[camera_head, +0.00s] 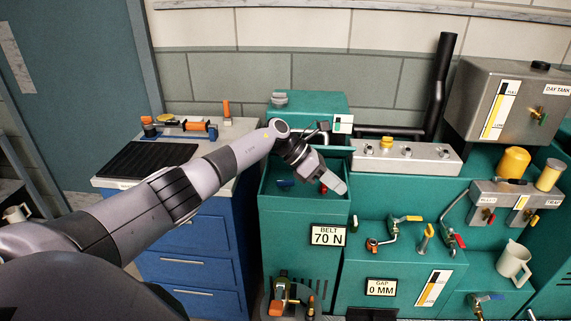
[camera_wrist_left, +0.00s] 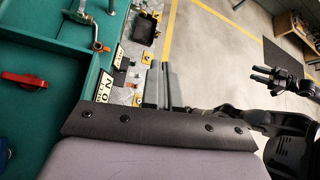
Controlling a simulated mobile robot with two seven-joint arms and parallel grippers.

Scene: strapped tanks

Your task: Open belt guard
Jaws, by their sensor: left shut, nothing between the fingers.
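The teal machine section (camera_head: 303,235) with the "BELT 70 N" label (camera_head: 328,236) stands at the centre of the head view. Its top looks like a walled recess. I cannot tell which panel is the belt guard or how it stands. My left gripper (camera_head: 341,188) is shut and empty over the right part of this recess, and partly covers it. A blue handle (camera_head: 285,183) lies in the recess. A red handle (camera_wrist_left: 25,80) shows in the left wrist view, where my left fingers (camera_wrist_left: 165,80) are together. A dark gripper, seemingly my right one (camera_wrist_left: 268,75), shows there, its jaws unclear.
To the right are valves with coloured levers (camera_head: 405,219), a "GAP 0 MM" label (camera_head: 380,288), a white jug (camera_head: 514,264) and a metal day tank (camera_head: 510,100). A blue drawer cabinet (camera_head: 190,245) stands left. A dark pipe (camera_head: 440,85) rises behind.

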